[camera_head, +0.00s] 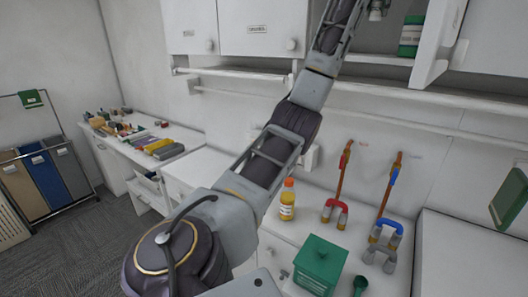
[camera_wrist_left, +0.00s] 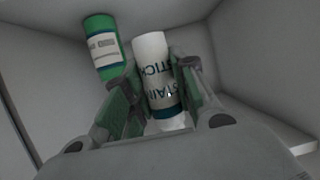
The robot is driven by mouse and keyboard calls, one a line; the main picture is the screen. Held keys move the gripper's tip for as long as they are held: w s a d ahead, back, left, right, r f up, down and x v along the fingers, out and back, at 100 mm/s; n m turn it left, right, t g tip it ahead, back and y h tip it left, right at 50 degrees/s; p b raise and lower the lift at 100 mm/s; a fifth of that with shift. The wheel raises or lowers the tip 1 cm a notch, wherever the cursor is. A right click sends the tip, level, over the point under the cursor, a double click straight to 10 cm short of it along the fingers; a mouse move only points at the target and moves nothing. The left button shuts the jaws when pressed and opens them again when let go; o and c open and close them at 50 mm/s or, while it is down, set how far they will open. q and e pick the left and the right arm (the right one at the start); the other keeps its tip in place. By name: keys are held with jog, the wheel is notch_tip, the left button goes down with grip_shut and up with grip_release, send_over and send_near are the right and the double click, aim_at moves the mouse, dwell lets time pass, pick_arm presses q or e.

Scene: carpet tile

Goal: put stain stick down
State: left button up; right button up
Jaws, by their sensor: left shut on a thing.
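In the head view my left arm reaches up to the open wall cabinet (camera_head: 440,45), and only a little of the left gripper (camera_head: 376,10) shows at the top edge. The stick cannot be made out there. My right gripper is not in view.
A green container with a white label (camera_wrist_left: 103,47) stands close beside the stick; a similar green container (camera_head: 410,36) shows in the cabinet. Below, the counter holds an orange-capped bottle (camera_head: 288,200), a green box (camera_head: 319,264) and two forked tools (camera_head: 335,212) (camera_head: 383,245).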

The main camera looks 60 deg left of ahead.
aim_at(379, 14)
pick_arm(q)
jog(key=shift+s+d+f, duration=0.1)
jog(key=shift+d+f, duration=0.05)
jog(key=shift+d, duration=0.1)
jog(key=shift+f, duration=0.7)
jog(key=shift+d+f, duration=0.45)
jog(key=shift+f, duration=0.2)
jog(key=s+d+f+m+h, duration=0.2)
jog(key=d+f, duration=0.8)
jog(key=f, duration=1.2)
jog(key=s+d+f+m+t+h, duration=0.1)
jog(key=s+d+f, duration=0.3)
jog(key=d+f, duration=0.6)
jog(key=s+d+f+m+t+h, duration=0.1)
jog(key=d+f, duration=1)
jog(key=f, duration=2.2)
jog(key=s+m+h, duration=0.2)
jog(key=h, duration=0.1)
jog(key=shift+f, duration=0.4)
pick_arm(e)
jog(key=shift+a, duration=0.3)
pick_arm(q)
jog(key=shift+a, duration=0.1)
jog(key=shift+f+b, duration=1.45)
jog(key=shift+b, duration=0.05)
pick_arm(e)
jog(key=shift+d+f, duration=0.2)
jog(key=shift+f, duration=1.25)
